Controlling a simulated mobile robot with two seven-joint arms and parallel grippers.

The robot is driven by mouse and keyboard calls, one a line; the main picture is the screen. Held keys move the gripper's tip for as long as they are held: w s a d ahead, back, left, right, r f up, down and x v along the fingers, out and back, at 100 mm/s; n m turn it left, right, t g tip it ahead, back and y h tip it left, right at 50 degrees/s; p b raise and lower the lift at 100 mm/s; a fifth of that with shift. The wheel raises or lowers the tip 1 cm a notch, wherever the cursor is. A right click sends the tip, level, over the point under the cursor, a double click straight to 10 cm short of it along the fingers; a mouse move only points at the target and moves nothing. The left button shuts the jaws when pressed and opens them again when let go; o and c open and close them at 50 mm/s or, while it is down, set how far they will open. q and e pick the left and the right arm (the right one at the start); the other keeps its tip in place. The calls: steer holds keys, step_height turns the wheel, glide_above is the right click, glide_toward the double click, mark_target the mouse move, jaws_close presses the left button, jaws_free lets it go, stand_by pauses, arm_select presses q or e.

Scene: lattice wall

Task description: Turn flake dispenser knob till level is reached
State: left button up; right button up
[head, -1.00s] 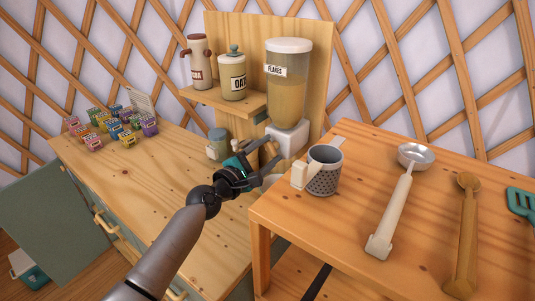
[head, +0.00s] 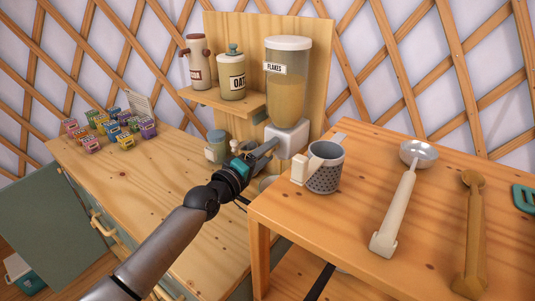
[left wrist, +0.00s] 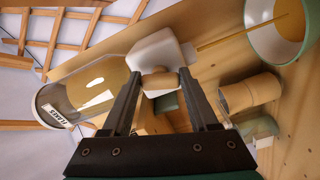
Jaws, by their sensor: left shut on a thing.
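The flakes dispenser (head: 286,88) is a clear container with a white lid, a "FLAKES" label and a white base (head: 288,139), against the wooden back panel. It also shows in the left wrist view (left wrist: 85,92). My left gripper (head: 272,145) reaches the front of the base. In the left wrist view its fingers (left wrist: 159,78) are shut on the wooden knob (left wrist: 159,82). A thin yellow-brown stream (left wrist: 232,37) runs from the base into a pale green-and-white bowl (left wrist: 252,42) with yellowish contents. In the head view the bowl is mostly hidden. My right gripper is out of view.
The right table holds a perforated metal mug (head: 326,176), a ladle (head: 396,215), a wooden spoon (head: 469,235) and a teal utensil (head: 524,198). Its corner lies close right of my left arm. The counter's left part has clear room.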

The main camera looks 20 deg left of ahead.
arm_select(q)
steer(key=m, duration=0.3)
steer(key=shift+f+m, duration=0.1)
steer(key=shift+m, duration=0.3)
steer(key=m, duration=0.4)
steer(key=shift+a+p, duration=0.1)
steer(key=shift+p, duration=0.2)
steer(key=shift+m, duration=0.3)
steer(key=o, duration=1.4)
steer(key=p+v, duration=0.1)
steer(key=v, duration=1.4)
steer(key=shift+s+a, duration=0.1)
